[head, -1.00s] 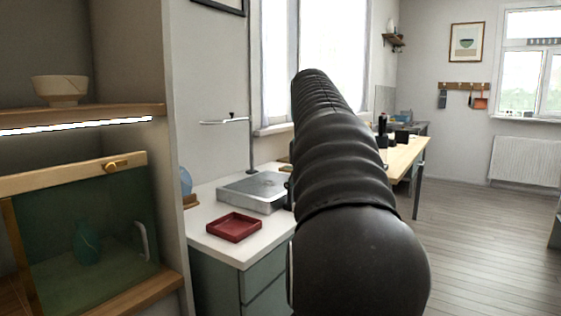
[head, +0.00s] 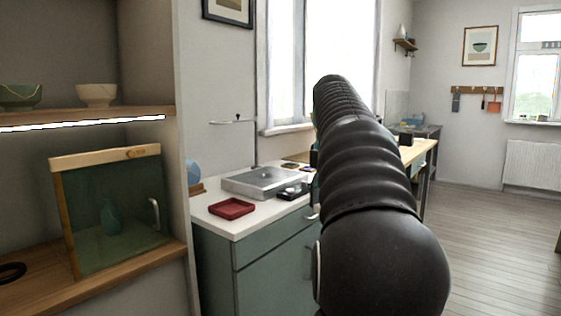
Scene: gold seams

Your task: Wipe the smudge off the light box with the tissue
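A flat grey metal box (head: 250,184) lies on the white counter, left of my arm; I cannot tell whether it is the light box, and no smudge can be made out. A small dark item with a pale top (head: 291,191) sits at its right front corner; I cannot tell whether the pale part is a tissue. My black arm reaches away from me over the middle of the view and covers part of the counter. My gripper is hidden behind the arm, so its fingers do not show.
A red tray (head: 232,208) lies near the counter's front edge. A thin lamp stand (head: 254,145) rises behind the metal box. At left, a shelf holds a green bowl (head: 20,96) and a cream bowl (head: 97,95) above a glass-fronted case (head: 115,205). The floor at right is clear.

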